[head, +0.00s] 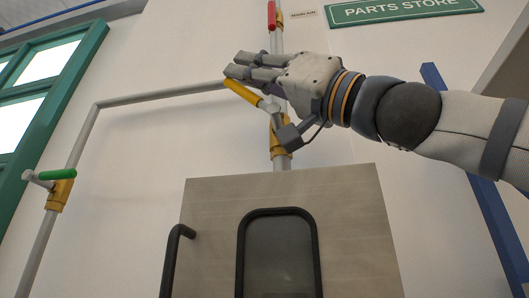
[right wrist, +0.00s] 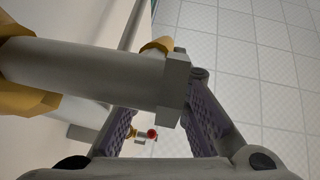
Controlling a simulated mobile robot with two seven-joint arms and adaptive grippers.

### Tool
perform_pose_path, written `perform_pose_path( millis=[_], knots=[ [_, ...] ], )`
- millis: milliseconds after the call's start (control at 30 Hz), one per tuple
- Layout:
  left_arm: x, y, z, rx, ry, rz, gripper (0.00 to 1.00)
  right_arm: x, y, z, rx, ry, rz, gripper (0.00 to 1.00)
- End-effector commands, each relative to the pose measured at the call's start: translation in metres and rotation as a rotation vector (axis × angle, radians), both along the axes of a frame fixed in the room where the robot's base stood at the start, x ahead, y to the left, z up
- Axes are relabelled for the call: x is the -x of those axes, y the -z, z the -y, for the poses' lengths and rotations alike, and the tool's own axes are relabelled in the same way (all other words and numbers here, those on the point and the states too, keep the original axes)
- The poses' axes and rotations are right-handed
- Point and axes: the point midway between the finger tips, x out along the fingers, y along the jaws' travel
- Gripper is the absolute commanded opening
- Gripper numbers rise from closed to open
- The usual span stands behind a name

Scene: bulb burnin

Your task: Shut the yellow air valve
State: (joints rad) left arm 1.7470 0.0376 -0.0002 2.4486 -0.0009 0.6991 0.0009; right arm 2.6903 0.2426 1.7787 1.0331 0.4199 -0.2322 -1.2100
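The yellow air valve has a yellow lever (head: 242,92) and a yellow body (head: 279,138) on a vertical grey pipe. The lever slants up and left from its grey hub, oblique to the pipe. My right gripper (head: 236,64) is just above the lever in the head view, fingers pointing left. In the right wrist view its purple-padded fingers (right wrist: 160,106) stand apart. The grey hub and shaft (right wrist: 90,72) cross in front of them, with a bit of yellow lever (right wrist: 156,46) behind. I cannot tell whether a finger touches the valve. My left gripper is out of view.
A red-handled valve (head: 271,15) is higher on the same pipe. A green-handled valve (head: 58,175) is on the left pipe, its handle across it. A grey cabinet (head: 350,215) with a dark window stands below. A blue post (head: 485,195) is at right.

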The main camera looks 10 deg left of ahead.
Motion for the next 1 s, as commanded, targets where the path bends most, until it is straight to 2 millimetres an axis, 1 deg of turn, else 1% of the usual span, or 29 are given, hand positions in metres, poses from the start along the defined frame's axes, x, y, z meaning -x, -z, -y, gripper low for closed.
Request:
perform_pose_path(
  millis=[33, 100, 200, 333, 533, 800, 1000],
  knots=[
    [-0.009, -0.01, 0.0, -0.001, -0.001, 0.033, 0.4, 0.001, -0.005, 0.0, 0.021, 0.016, 0.007, 0.0],
    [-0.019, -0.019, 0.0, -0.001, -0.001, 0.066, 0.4, 0.004, -0.006, -0.003, 0.054, 0.015, 0.011, 0.0],
    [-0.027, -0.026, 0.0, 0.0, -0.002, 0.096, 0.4, 0.004, -0.002, -0.007, 0.091, 0.014, 0.009, 0.0],
    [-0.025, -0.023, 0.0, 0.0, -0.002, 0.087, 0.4, -0.003, 0.008, -0.011, 0.106, 0.009, -0.003, 0.0],
    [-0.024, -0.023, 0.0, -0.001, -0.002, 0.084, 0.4, -0.002, 0.011, -0.017, 0.119, 0.007, 0.0, 0.0],
    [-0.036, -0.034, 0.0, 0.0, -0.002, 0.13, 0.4, 0.005, 0.011, -0.024, 0.2, 0.006, 0.012, 0.0],
    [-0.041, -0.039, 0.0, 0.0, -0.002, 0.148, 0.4, 0.003, 0.017, -0.028, 0.268, 0.004, 0.008, 0.0]
  ],
)
